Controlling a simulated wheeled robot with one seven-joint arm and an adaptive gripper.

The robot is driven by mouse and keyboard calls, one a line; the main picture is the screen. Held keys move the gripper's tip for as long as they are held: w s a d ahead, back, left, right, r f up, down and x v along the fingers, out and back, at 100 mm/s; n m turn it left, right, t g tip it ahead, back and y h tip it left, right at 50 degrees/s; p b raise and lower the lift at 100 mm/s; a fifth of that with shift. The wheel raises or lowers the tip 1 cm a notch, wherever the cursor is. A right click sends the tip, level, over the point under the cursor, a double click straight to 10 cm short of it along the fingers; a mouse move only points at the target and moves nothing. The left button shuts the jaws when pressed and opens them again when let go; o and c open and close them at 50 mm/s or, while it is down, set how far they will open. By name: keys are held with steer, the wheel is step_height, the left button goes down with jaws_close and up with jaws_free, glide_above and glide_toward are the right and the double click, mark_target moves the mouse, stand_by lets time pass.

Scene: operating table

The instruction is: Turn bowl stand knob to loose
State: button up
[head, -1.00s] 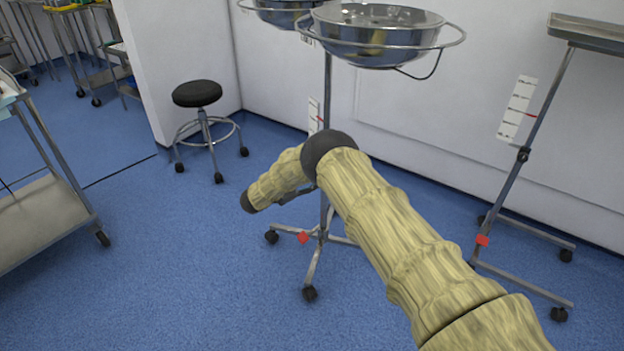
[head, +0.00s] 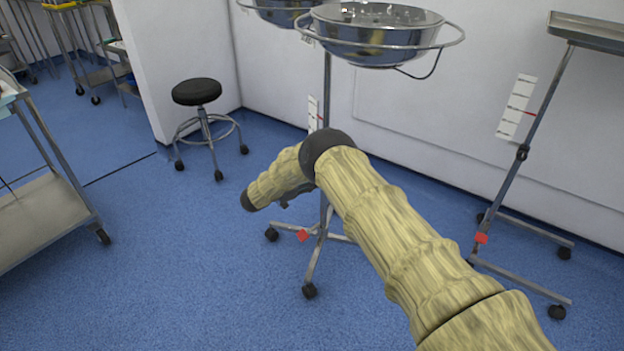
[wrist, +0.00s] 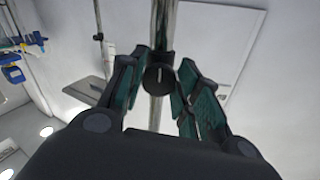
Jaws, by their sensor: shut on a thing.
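The bowl stand (head: 327,95) is a steel pole on a wheeled base, with a shiny bowl (head: 375,45) in a ring at its top. In the wrist view its pole (wrist: 163,25) runs down the middle. The knob (wrist: 159,80) is a round black disc with a white line that runs nearly upright in the picture. My gripper (wrist: 163,74) has its green-padded fingers on both sides of the knob and is shut on it. In the head view my arm hides the knob and most of my gripper.
A black-topped stool (head: 197,92) stands left of the bowl stand. A tray stand (head: 520,150) stands at right, and a steel trolley (head: 45,215) at the left edge. The white wall is close behind. Blue floor (head: 180,270) is clear at front left.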

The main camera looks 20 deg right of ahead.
steer(key=o, duration=1)
steer(key=shift+a, duration=0.15)
steer(key=v, duration=1.1)
steer(key=shift+a, duration=0.4)
steer(key=shift+s, duration=0.1)
